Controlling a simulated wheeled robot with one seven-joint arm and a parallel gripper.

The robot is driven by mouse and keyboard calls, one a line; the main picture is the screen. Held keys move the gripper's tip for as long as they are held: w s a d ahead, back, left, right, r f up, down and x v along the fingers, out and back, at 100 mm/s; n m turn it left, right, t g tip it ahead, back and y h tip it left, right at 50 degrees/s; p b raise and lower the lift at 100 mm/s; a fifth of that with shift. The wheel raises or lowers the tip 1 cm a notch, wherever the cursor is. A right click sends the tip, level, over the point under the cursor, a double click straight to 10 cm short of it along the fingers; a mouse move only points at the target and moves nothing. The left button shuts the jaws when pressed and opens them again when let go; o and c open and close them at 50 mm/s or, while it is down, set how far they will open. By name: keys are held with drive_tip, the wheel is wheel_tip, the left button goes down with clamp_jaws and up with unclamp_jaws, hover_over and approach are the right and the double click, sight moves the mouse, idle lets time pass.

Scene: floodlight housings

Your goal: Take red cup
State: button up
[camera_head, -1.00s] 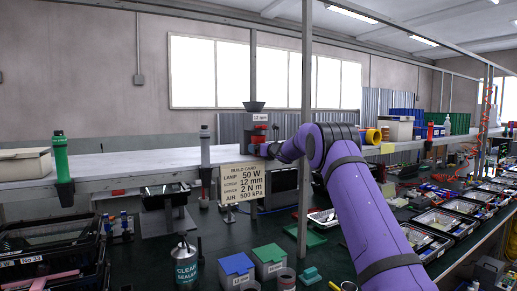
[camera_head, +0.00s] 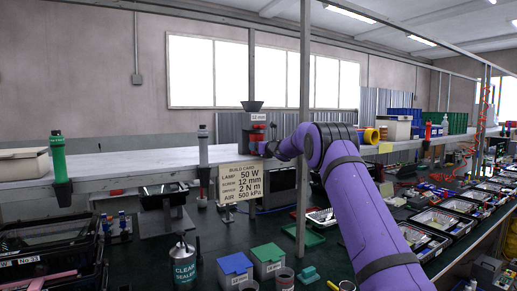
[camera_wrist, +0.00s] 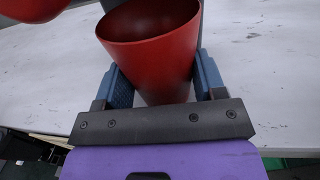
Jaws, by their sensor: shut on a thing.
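A red cup (camera_wrist: 150,45) fills the upper middle of the wrist view, its wide round mouth facing up toward the camera. My gripper (camera_wrist: 160,78) is shut on it, with one blue finger pad on each side of the cup wall. In the head view my gripper (camera_head: 268,149) is small at the far shelf, beside a dark stand with red parts. The cup's base and any gap beneath it cannot be made out clearly.
Another red rounded thing (camera_wrist: 35,8) is close by at the wrist view's upper left. A pale shelf (camera_head: 110,180) runs underneath. A dark funnel (camera_head: 252,105) tops the stand labelled 12 mm. A build card (camera_head: 243,184) and a post (camera_head: 304,120) stand nearby.

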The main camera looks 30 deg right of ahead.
drive_tip(key=shift+r, duration=0.45)
drive_tip(key=s+d, duration=0.2)
drive_tip(key=s, duration=1.6)
drive_tip(key=shift+d, duration=0.35)
drive_tip(key=shift+r, duration=0.2)
drive_tip(key=s, duration=0.8)
drive_tip(key=shift+s+d, duration=0.15)
drive_tip(key=shift+s, duration=0.05)
drive_tip(key=shift+r, duration=0.1)
